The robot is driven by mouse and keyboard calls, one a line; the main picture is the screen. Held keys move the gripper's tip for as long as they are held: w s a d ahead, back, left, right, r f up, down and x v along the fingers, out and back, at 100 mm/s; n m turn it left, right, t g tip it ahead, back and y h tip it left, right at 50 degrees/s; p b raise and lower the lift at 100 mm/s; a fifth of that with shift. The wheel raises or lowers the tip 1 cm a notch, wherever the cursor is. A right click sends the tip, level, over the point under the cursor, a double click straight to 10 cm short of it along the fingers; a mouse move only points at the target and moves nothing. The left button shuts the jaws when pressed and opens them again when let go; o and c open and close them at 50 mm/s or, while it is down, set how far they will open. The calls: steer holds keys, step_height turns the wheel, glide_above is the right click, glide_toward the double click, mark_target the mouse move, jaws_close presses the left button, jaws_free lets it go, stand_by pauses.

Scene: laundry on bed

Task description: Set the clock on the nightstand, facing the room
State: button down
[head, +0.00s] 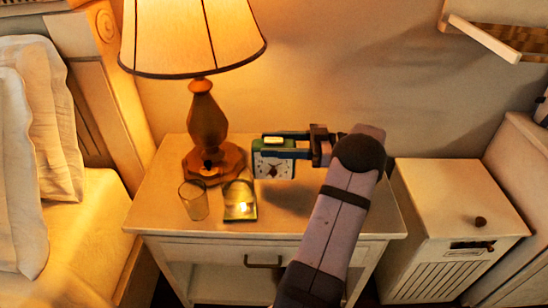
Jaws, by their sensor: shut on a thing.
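The clock (273,166) is small and boxy, with a white face, dark hands and a blue-green case. My gripper (272,143) is shut on its upper part, reaching in from the right. The clock is upright and its face points toward the head camera. It is over the back middle of the nightstand (163,166), right of the lamp base. A shadow lies below and to its right, and it looks slightly above the top, but I cannot tell the gap for sure. The back of the clock is hidden.
A lit lamp (207,120) stands at the back left of the nightstand. A clear glass (194,201) and a shiny greenish glass-like object (240,201) stand in front of it. A white cabinet (448,200) is at right, the bed (85,240) at left. The nightstand's front left is clear.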

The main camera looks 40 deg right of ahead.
steer(key=shift+f, duration=2.3)
steer(key=c, duration=1)
jaws_free()
steer(key=shift+r, duration=0.1)
steer(key=v, duration=0.4)
steer(key=p+v, duration=0.1)
steer(key=shift+s+d+r, duration=0.3)
steer(key=shift+p+v, duration=0.85)
steer(key=shift+p, duration=0.05)
steer(key=shift+f, duration=0.2)
